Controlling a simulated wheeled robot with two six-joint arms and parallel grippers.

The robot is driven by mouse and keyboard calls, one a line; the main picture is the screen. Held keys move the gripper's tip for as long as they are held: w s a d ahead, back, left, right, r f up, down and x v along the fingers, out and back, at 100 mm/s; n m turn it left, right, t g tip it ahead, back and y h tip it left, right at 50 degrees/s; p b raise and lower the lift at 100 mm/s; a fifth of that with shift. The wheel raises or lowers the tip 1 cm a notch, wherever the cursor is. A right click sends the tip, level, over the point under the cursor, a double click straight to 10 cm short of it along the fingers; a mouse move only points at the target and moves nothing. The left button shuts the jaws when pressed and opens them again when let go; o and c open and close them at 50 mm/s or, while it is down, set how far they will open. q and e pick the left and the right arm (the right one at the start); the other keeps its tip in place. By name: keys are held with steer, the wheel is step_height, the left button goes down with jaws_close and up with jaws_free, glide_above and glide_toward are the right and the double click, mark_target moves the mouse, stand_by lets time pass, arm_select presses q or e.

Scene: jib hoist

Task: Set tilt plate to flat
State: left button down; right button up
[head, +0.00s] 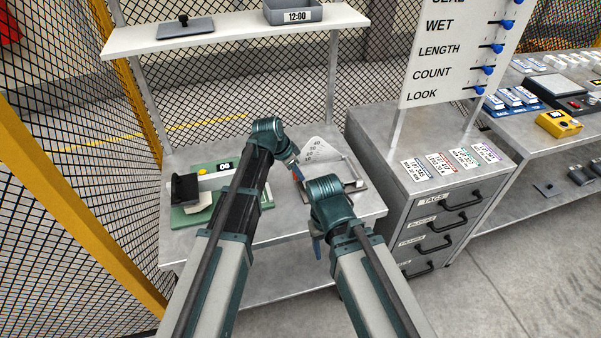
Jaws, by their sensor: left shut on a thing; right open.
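The tilt plate (352,171) stands on the right part of the grey bench, mostly hidden behind my arms. A pale fan-shaped scale (318,148) with numbers such as 40 rises at its back left. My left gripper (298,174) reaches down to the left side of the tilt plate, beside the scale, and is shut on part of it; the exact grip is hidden. The plate's angle is hard to read here. My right gripper (317,250) is open and empty, pointing down by the bench's front edge, with its fingers mostly hidden by my own wrist.
A green-based device (200,215) with a black block and small display stands on the bench's left. A shelf (235,35) with a grey bin (293,12) is above. A drawer cabinet (432,215) adjoins at right, under a labelled board (450,60). Mesh fence is at left.

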arm_select(q)
steer(key=shift+s+a+f+b, duration=0.1)
steer(key=shift+a+f+b, duration=0.15)
steer(key=shift+f+b, duration=0.6)
steer(key=shift+f, duration=0.15)
arm_select(e)
step_height(320, 180, down, 2)
arm_select(q)
steer(key=shift+s, duration=0.1)
steer(key=c, duration=0.6)
jaws_free()
steer(key=shift+p, duration=0.3)
arm_select(e)
steer(key=shift+r, duration=0.15)
arm_select(q)
steer(key=shift+a+r+p, duration=0.1)
steer(key=shift+r+p, duration=0.45)
steer(key=shift+r, duration=0.05)
steer(key=p+v, duration=0.5)
steer(key=v, duration=0.1)
steer(key=p+v, duration=0.6)
steer(key=shift+s+a+r, duration=0.1)
steer(key=shift+a+r, duration=0.1)
steer(key=shift+a, duration=0.1)
arm_select(e)
step_height(320, 180, up, 12)
steer(key=shift+r, duration=0.2)
